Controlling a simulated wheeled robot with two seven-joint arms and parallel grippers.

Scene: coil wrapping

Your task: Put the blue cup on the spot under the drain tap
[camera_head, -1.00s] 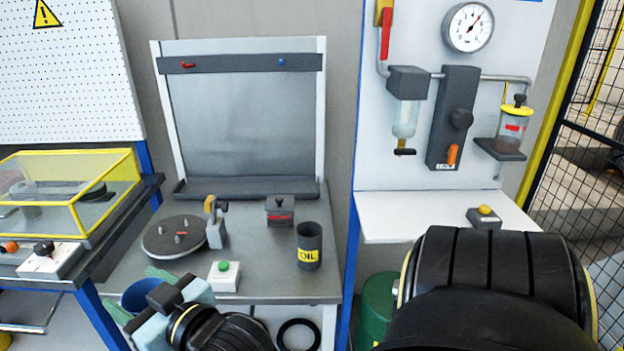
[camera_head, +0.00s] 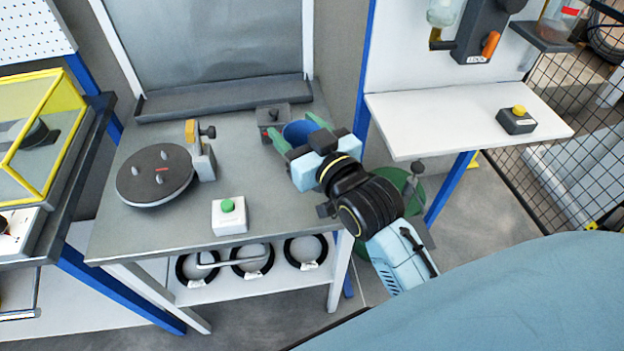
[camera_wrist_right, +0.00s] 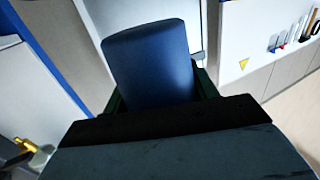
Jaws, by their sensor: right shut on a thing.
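My right gripper (camera_head: 293,132) is shut on the blue cup (camera_head: 302,130) and holds it over the right part of the grey table, in front of a small dark box. The cup also fills the middle of the right wrist view (camera_wrist_right: 150,65), between the fingers. The drain tap (camera_head: 440,40) hangs below the clear bowl (camera_head: 443,12) on the white panel, up and right of the cup. The white shelf (camera_head: 450,115) lies below the tap; I see no marked spot on it. My left gripper is not in view.
A yellow-topped button box (camera_head: 516,120) stands on the shelf's right part. The grey table (camera_head: 262,200) bears a round dark disc (camera_head: 155,174), a clamp and a green-button box (camera_head: 229,215). A green bin (camera_head: 400,185) stands behind my arm. The shelf's left part is clear.

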